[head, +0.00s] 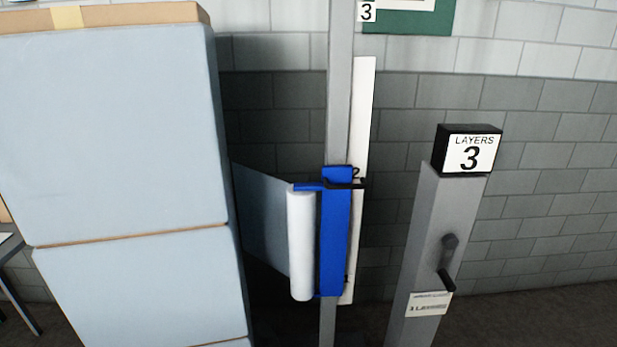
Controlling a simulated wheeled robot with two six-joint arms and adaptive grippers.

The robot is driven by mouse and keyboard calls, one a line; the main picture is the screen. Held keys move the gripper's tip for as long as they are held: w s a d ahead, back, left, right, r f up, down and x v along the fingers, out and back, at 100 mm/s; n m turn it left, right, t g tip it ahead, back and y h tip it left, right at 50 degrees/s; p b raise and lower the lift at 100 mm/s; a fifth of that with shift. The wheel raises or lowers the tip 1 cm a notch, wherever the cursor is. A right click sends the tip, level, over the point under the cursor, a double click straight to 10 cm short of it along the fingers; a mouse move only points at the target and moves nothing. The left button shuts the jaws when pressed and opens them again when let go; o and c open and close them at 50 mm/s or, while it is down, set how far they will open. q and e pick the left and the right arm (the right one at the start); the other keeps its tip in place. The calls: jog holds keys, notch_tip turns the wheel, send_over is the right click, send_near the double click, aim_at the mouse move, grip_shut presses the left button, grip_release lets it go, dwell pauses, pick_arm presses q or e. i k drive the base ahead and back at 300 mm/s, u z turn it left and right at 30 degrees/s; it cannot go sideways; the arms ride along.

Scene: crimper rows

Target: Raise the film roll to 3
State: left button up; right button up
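The white film roll (301,246) stands upright on a blue carriage (335,245) on a grey mast (339,95). A sheet of film (262,212) stretches from the roll to the wrapped stack at left. A white scale strip (362,115) runs behind the mast. The carriage's black pointer (346,184) sits just below the mark 2 (355,171). A mark 3 (367,12) shows far above it, at the top edge. Neither gripper is in view.
A wrapped stack of boxes (120,140) fills the left. At right, a grey post (415,240) carries a sign reading LAYERS 3 (470,152), a black crank handle (448,262) and a small label (429,304), its print partly unreadable. A block wall stands behind.

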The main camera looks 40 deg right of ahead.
aim_at(296, 258)
jog(key=z, duration=0.45)
jog(key=i, duration=0.8)
jog(key=z, duration=0.7)
